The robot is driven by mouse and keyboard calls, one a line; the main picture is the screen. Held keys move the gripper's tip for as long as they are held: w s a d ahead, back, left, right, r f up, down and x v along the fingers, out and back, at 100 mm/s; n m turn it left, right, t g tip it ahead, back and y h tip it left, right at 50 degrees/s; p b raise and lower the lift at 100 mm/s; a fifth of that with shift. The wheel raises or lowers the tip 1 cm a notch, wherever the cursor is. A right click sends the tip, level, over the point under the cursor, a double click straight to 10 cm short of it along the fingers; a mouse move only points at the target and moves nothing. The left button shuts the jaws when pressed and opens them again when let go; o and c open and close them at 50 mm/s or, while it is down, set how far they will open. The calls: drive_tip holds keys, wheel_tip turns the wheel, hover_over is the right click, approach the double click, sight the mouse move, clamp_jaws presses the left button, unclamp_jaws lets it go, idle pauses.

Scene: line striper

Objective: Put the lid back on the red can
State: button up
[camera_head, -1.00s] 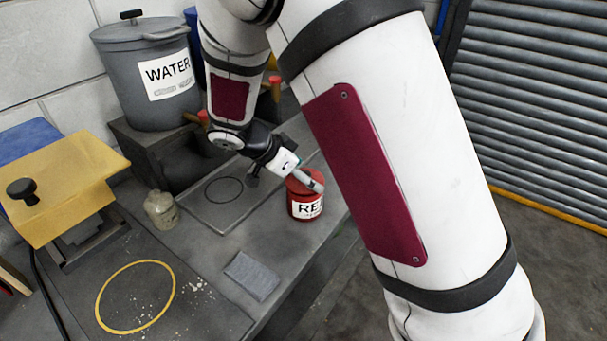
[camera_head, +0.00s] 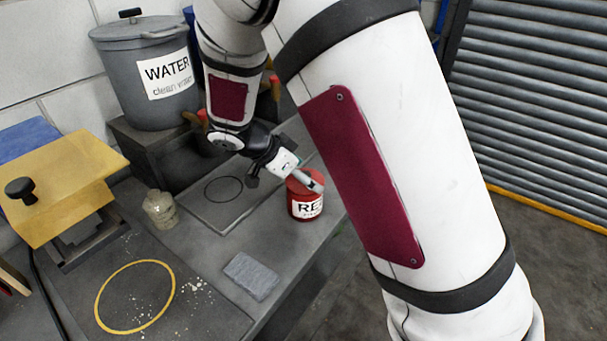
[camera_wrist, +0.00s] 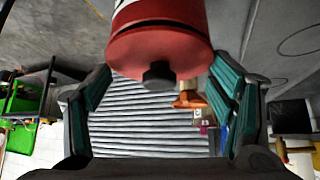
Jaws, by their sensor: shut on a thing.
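The red can (camera_head: 305,213) with a white label stands upright at the right edge of the bench. The red lid (camera_wrist: 140,52) with a dark knob (camera_wrist: 158,75) shows in the wrist view, the can's body (camera_wrist: 165,10) close against it. A thin dark line runs between them; I cannot tell whether the lid is fully seated. In the head view my gripper (camera_head: 312,182) is at the can's top, partly hiding the lid.
A grey tray (camera_head: 243,210) with a black ring outline lies left of the can. The bench in front of the can is bare.

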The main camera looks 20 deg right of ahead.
idle(0.4)
drive_tip(key=o, duration=1.1)
drive_tip(key=shift+r+p, duration=1.45)
drive_tip(key=shift+r, duration=2.05)
clamp_jaws()
drive_tip(key=shift+f+b, duration=0.3)
drive_tip(key=shift+f, duration=0.7)
